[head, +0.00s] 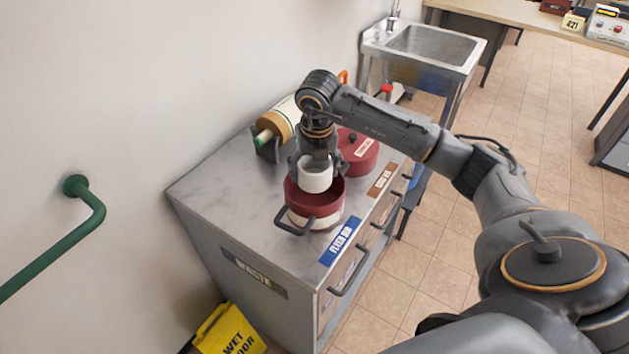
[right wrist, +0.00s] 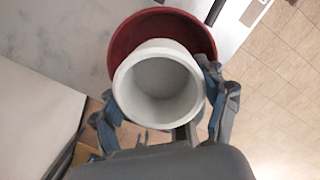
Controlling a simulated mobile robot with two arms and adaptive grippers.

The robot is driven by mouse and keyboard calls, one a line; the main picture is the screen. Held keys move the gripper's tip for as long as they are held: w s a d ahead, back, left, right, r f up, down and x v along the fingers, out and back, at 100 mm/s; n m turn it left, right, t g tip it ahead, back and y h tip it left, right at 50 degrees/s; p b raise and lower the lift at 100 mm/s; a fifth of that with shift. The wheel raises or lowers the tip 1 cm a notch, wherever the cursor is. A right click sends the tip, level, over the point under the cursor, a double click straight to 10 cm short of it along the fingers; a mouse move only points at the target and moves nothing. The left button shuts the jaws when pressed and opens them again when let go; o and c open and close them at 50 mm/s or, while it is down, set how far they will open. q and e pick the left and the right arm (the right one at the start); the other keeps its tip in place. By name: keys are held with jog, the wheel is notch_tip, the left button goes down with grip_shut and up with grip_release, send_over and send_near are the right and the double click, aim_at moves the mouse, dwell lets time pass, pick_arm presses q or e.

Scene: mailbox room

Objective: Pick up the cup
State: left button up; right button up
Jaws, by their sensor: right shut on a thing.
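The white cup (head: 316,180) is held upright in my right gripper (head: 317,164), at the mouth of a red pot (head: 333,203) on the metal cabinet top. In the right wrist view, the empty cup (right wrist: 160,58) opens toward the camera, with the fingers of the right gripper (right wrist: 160,108) on both sides of it. The red pot (right wrist: 128,40) shows behind it. I cannot tell whether the cup's base touches the pot. My left gripper is not in view.
The cabinet (head: 225,200) also carries a lidded red pot (head: 362,160) and a cylinder on a stand (head: 278,122). A wall and green rail (head: 95,212) are at left. A sink (head: 432,42) stands behind; a yellow wet-floor sign (head: 228,330) is in front.

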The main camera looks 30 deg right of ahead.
jog(key=shift+r+p, duration=2.15)
jog(key=shift+r, duration=0.1)
jog(key=shift+f, duration=0.1)
